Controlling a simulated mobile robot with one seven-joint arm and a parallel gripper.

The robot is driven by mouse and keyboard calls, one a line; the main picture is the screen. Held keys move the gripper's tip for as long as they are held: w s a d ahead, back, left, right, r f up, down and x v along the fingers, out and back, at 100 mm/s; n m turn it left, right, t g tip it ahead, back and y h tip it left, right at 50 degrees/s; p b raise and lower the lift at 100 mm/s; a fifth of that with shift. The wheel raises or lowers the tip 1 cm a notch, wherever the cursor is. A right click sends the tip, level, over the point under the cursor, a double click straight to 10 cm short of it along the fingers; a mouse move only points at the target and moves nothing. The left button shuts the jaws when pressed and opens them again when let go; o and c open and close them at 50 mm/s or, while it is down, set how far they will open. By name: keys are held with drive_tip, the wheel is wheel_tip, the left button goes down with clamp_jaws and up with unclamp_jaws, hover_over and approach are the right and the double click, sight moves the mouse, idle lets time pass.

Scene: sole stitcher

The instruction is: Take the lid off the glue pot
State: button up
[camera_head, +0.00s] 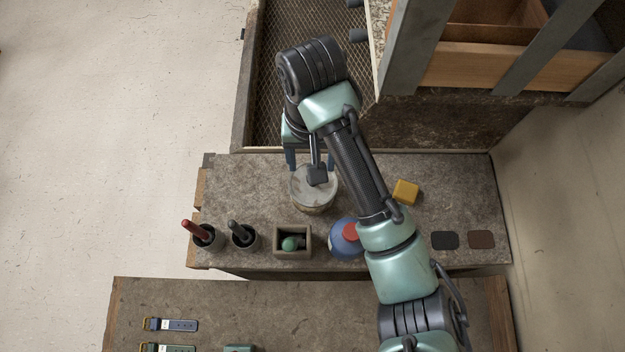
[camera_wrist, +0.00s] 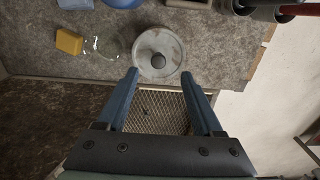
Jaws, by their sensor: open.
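The glue pot (camera_head: 314,209) stands on the stone-topped bench. Its round grey lid (camera_head: 300,186) lies on top of it, partly covered by my arm in the head view. In the wrist view the lid (camera_wrist: 174,48) shows whole, with a dark round knob (camera_wrist: 158,61) in its middle. My gripper (camera_head: 310,162) is open and empty, with blue fingers at the pot's far edge in the head view. In the wrist view my gripper (camera_wrist: 160,74) has its fingertips apart, one on each side of the lid's near part. I cannot tell whether they touch it.
A yellow block (camera_head: 406,191), a blue round thing with a red top (camera_head: 344,243), a square box with a green item (camera_head: 281,232) and two dark cups with handles (camera_head: 207,238) (camera_head: 243,239) surround the pot. A clear glass item (camera_wrist: 101,47) lies beside it. A mesh surface (camera_head: 263,104) lies beyond the bench.

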wheel_tip(320, 180, down, 3)
drive_tip(key=shift+f+b, duration=0.15)
drive_tip(key=shift+b, duration=0.3)
drive_tip(key=shift+w+d+f+p, duration=0.15)
drive_tip(key=shift+f+p, duration=0.15)
drive_tip(key=shift+p, duration=0.2)
drive_tip(key=shift+w+f, duration=0.1)
drive_tip(key=shift+f, duration=1.4)
clamp_jaws()
